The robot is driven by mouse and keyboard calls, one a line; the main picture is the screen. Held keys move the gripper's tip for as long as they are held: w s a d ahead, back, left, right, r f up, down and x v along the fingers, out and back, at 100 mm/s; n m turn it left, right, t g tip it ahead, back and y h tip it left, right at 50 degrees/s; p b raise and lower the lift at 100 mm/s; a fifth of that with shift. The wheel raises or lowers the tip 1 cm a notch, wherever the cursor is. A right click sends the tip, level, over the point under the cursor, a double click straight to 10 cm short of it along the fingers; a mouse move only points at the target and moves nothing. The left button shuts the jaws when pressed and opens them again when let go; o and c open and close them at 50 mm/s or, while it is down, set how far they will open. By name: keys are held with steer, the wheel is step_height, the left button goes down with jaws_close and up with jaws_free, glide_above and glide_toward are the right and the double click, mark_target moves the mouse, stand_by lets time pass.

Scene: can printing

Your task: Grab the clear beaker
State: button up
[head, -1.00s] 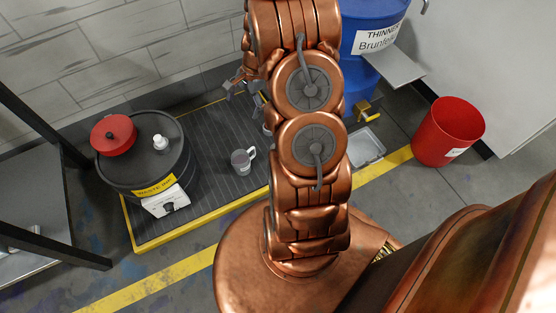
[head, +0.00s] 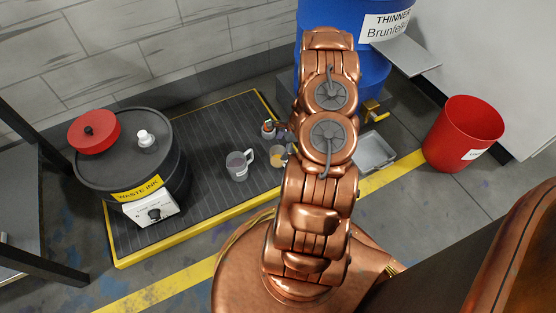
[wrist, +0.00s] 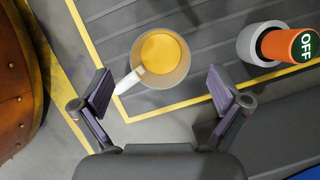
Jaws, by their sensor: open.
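The clear beaker (wrist: 175,82) holds yellow-orange liquid and has a pale handle on its left side. In the head view the beaker (head: 277,157) stands on the dark ribbed platform, just left of my arm. My gripper (wrist: 160,90) is open and empty. In the wrist view its two purple-grey pads stand left and right of the beaker, with the beaker slightly ahead of the pads and between their lines. I cannot tell the height between them. In the head view my arm hides most of the gripper.
A grey mug (head: 239,165) with dark contents stands left of the beaker. An orange-topped "OFF" container (wrist: 290,45) stands to the right in the wrist view. A black waste ink drum (head: 125,175) is left, blue thinner drum (head: 345,75) behind, red bin (head: 462,135) right.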

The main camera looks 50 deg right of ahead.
mark_target(276, 156)
steer(key=shift+b+x, duration=1.7)
steer(key=shift+x, duration=1.85)
steer(key=shift+s+d, duration=0.1)
steer(key=c, duration=1.2)
steer(key=shift+c, duration=0.2)
